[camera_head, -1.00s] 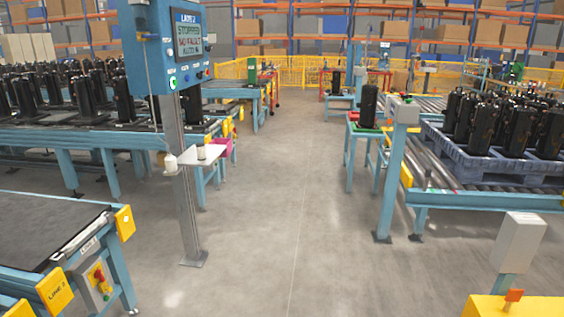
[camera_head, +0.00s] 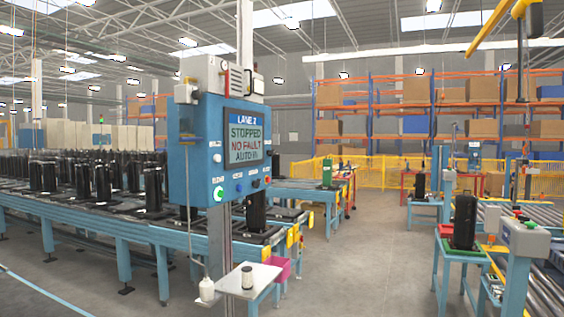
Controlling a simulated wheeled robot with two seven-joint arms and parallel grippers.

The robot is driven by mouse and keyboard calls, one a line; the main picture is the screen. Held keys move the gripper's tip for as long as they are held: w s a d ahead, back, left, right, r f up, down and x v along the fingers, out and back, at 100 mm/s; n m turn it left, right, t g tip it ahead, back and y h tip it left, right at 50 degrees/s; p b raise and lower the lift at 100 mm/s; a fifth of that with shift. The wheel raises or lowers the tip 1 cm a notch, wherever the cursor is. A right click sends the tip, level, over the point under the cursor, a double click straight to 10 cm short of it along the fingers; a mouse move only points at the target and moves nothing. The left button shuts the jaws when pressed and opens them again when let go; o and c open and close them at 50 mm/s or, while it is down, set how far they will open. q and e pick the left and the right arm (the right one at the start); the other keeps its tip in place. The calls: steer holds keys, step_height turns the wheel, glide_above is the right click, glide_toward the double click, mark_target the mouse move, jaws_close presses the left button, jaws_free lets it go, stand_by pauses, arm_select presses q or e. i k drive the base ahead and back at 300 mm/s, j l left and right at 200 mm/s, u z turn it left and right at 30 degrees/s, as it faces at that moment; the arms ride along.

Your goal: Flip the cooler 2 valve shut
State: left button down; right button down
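I cannot make out a valve marked cooler 2 in the head view. A blue control panel (camera_head: 203,150) stands left of centre on a grey post (camera_head: 220,240). Its screen (camera_head: 246,139) reads LANE 2, STOPPED, NO FAULT, and a line starting AUTO. A lit green button (camera_head: 218,193) and several small knobs are below the screen. Grey boxes (camera_head: 203,72) with small red and yellow parts sit on top of the panel; these parts are too small to identify. Neither of my grippers is in view.
A blue conveyor (camera_head: 115,238) with black compressors runs along the left. A black compressor (camera_head: 462,222) stands on a stand at the right, beside roller conveyors. The grey floor aisle (camera_head: 370,270) between is clear.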

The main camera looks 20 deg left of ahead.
mark_target(227, 73)
steer(key=i+u, duration=0.3)
steer(key=i, duration=0.15)
steer(key=i+l+u, duration=0.1)
steer(key=i+u, duration=0.25)
steer(key=i, duration=0.15)
steer(key=i+l+u, duration=0.3)
steer(key=i, duration=0.15)
steer(key=i+l+u, duration=0.15)
steer(key=i+u, duration=0.3)
steer(key=i, duration=0.1)
